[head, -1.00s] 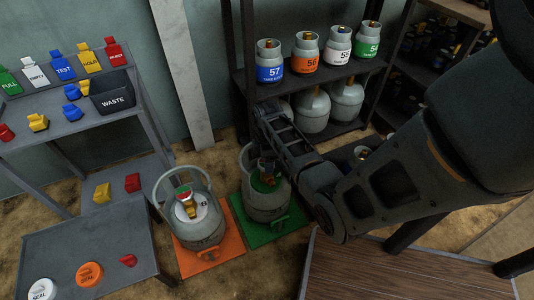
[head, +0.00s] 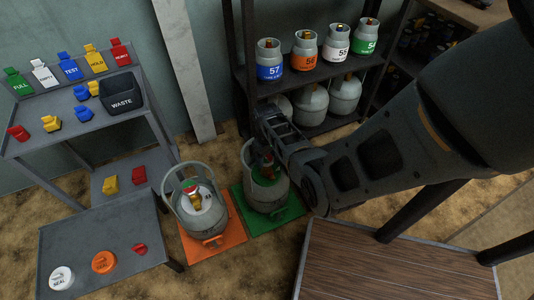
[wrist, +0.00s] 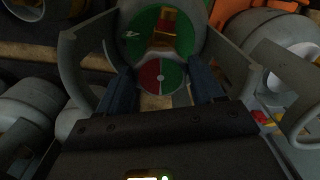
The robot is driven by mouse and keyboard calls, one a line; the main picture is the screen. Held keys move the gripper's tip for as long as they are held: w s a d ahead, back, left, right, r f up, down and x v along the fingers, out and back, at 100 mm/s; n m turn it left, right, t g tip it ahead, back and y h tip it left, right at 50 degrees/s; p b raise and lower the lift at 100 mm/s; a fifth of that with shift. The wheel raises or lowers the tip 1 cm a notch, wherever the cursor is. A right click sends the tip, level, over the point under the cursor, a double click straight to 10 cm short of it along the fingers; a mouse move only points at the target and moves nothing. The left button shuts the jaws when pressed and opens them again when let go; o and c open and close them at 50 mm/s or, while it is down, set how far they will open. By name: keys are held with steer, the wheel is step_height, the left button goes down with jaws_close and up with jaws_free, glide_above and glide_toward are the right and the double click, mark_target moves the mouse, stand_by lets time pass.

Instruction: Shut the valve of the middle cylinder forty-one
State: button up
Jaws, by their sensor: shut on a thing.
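A grey gas cylinder (head: 268,200) with a green collar stands upright on a green mat (head: 288,214), below my gripper (head: 264,163). I cannot read a number on it. In the wrist view its green collar (wrist: 133,37) bears a white mark and surrounds a brass valve (wrist: 164,30). A round valve knob (wrist: 160,77), part red and part green, sits between the two dark fingers of my gripper (wrist: 161,85), which is shut on it.
A shelf (head: 318,134) behind holds small cylinders numbered 57, 56, 55 and 54, with more below. Left stands a grey bench (head: 90,130) with coloured tags and a black waste bin (head: 122,97). A wooden top (head: 390,265) lies front right.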

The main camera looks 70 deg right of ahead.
steer(key=m+p, duration=0.1)
steer(key=m, duration=0.3)
steer(key=shift+a+m, duration=0.15)
steer(key=shift+m, duration=0.15)
steer(key=m+p, duration=0.1)
steer(key=m, duration=0.3)
steer(key=shift+w+m, duration=0.15)
steer(key=shift+m, duration=0.15)
steer(key=m, duration=0.5)
steer(key=shift+w+m+p, duration=0.15)
steer(key=shift+m+p, duration=0.2)
steer(key=shift+m, duration=1.85)
steer(key=o, duration=1)
steer(key=shift+o, duration=0.2)
